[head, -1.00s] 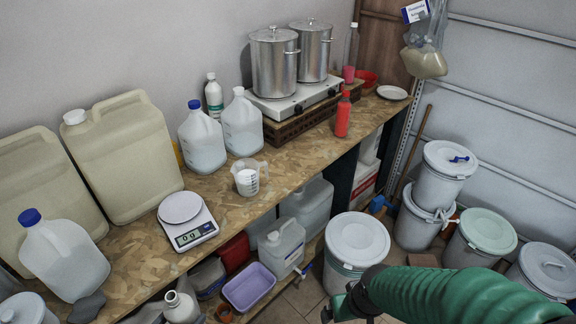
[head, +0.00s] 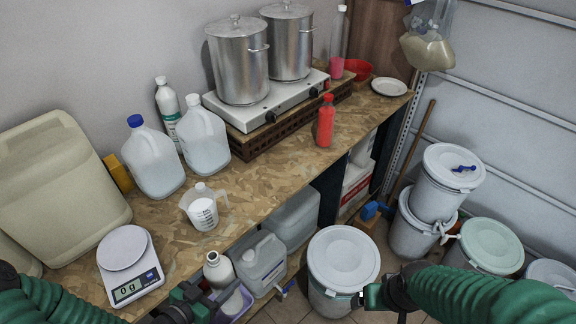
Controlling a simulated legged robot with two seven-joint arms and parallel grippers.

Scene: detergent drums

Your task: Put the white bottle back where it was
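A white bottle (head: 216,268) with an open, dark mouth is upright in front of the bench edge. My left gripper (head: 205,298) is at its lower body and appears shut on it; the fingers hide part of the bottle. Another white bottle (head: 168,104), with a green label and white cap, stands at the back of the bench by the wall. My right gripper (head: 368,297) is in front of the lidded white drum and appears empty; its finger opening is not clear.
The bench top (head: 262,188) holds a scale (head: 128,262), a measuring jug (head: 203,212), jugs (head: 152,165), a red bottle (head: 326,122) and pots on a burner (head: 265,98). A lilac tub (head: 240,303) and a jerrycan (head: 262,262) sit below. Bare bench lies between scale and jug.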

